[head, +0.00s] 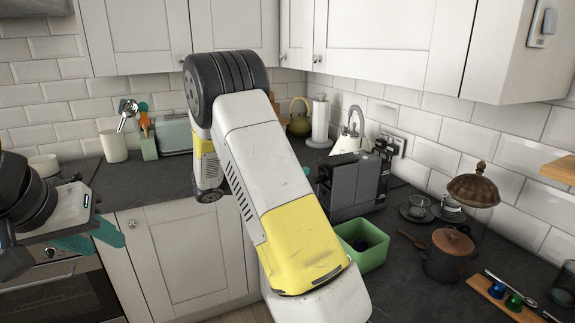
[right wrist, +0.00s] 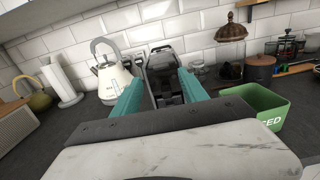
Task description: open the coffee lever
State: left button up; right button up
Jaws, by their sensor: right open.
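The coffee machine (head: 352,186) is a dark grey and black boxy unit on the worktop, right of my right arm in the head view. In the right wrist view the coffee machine (right wrist: 166,82) stands beyond and between my fingers. I cannot clearly pick out its lever. My right gripper (right wrist: 160,76) is open, with teal fingers apart and nothing between them. In the head view my right arm hides most of that gripper. My left gripper (head: 92,238) is at the left, in front of the oven and away from the machine; its finger gap is unclear.
A green bin (head: 362,246) stands in front of the coffee machine. A white kettle (right wrist: 112,80) and a paper towel roll (right wrist: 62,82) stand left of it. Tiled wall is behind.

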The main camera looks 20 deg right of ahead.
aim_at(317, 164)
jog(key=d, duration=0.6)
jog(key=shift+w+d, duration=0.15)
jog(key=shift+w, duration=0.05)
jog(key=shift+c, duration=0.4)
grip_shut()
dwell(0.8)
